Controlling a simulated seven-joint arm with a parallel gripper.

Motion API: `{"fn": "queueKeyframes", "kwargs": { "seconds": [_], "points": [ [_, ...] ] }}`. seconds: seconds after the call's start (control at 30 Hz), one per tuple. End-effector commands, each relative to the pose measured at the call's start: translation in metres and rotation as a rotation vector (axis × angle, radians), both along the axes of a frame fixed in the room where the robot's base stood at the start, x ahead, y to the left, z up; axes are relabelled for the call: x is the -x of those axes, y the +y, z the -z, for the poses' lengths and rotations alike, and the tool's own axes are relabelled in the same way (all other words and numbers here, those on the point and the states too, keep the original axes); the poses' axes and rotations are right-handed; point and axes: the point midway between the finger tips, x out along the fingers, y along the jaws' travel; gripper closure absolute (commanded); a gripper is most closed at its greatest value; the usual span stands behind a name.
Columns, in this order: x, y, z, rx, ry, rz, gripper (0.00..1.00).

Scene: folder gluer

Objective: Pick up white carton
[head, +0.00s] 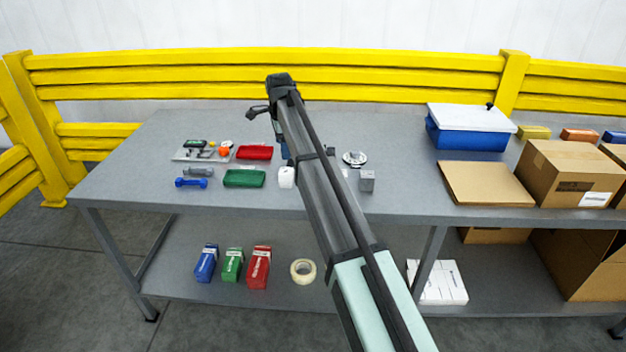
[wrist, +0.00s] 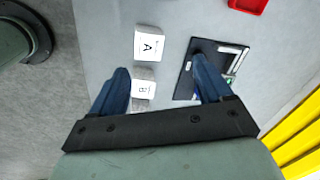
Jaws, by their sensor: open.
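In the head view, a small white carton (head: 287,177) stands on the table just left of my arm. White boxes (head: 440,284) also lie on the lower shelf at the right; I cannot tell which one the task names. Block B lies beside the left finger in the picture; the right finger overlaps a dark flat device (wrist: 184,86).
Green (head: 244,178) and red (head: 254,153) trays and a blue dumbbell (head: 191,183) lie left of my arm. A grey block (head: 367,181) stands to its right. A blue bin (head: 466,136) and cardboard boxes (head: 570,174) fill the right. A yellow rail (head: 200,77) runs behind.

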Motion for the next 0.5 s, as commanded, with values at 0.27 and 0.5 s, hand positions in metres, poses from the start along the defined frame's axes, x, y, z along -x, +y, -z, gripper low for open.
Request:
{"fn": "queueKeyframes", "kwargs": {
  "seconds": [0.27,0.5],
  "points": [
    [-0.004,-0.086,-0.027,-0.003,0.140,0.316,0.21],
    [-0.002,-0.098,-0.023,-0.001,0.163,0.363,0.21]
  ]
}}
